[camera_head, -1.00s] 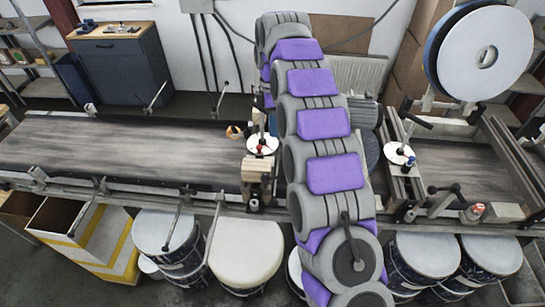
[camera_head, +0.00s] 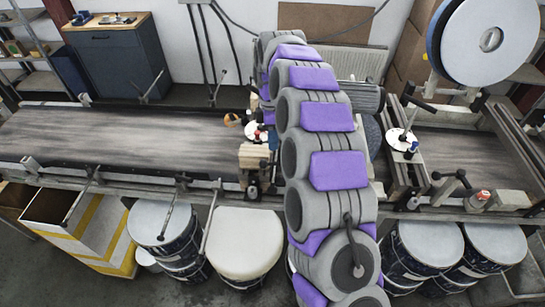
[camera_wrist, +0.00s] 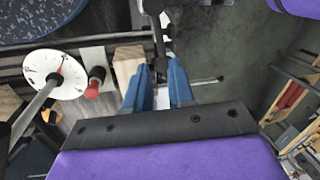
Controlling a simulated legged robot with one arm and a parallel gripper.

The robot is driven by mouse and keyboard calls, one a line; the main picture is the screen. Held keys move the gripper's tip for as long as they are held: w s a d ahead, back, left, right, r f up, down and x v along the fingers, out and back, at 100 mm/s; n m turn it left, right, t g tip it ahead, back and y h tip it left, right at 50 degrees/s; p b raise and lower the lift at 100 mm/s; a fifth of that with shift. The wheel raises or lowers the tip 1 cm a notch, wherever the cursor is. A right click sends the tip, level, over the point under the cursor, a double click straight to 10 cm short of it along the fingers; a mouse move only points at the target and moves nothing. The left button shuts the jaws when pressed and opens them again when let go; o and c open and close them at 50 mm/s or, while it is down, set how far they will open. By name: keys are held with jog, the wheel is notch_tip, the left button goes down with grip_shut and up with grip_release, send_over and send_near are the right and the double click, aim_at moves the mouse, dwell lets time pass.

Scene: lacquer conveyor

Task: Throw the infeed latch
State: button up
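My gripper (camera_wrist: 158,78) shows in the wrist view as two blue fingers, apart, with a gap between them. A dark lever-like part (camera_wrist: 158,36) stands just beyond the fingertips, in line with the gap; I cannot tell whether they touch, or whether this is the infeed latch. A wooden block (camera_wrist: 127,66) lies beside the left finger. A red knob (camera_wrist: 94,87) and a speckled white disc (camera_wrist: 54,74) are further left. In the head view my arm hides my gripper; the wooden block (camera_head: 254,157) and white disc (camera_head: 257,131) show left of the arm.
The dark conveyor belt (camera_head: 125,135) runs left of my arm and looks empty. Drums (camera_head: 243,243) and a yellow-striped bin (camera_head: 90,228) stand below its front rail. A large white reel (camera_head: 490,40), a crank (camera_head: 452,183) and another white disc (camera_head: 400,139) are at the right.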

notch_tip(320, 180, down, 7)
jog(key=s, duration=0.1)
jog(key=shift+s+r, duration=0.15)
jog(key=shift+s, duration=0.05)
jog(key=shift+c, duration=0.2)
grip_shut()
dwell(0.4)
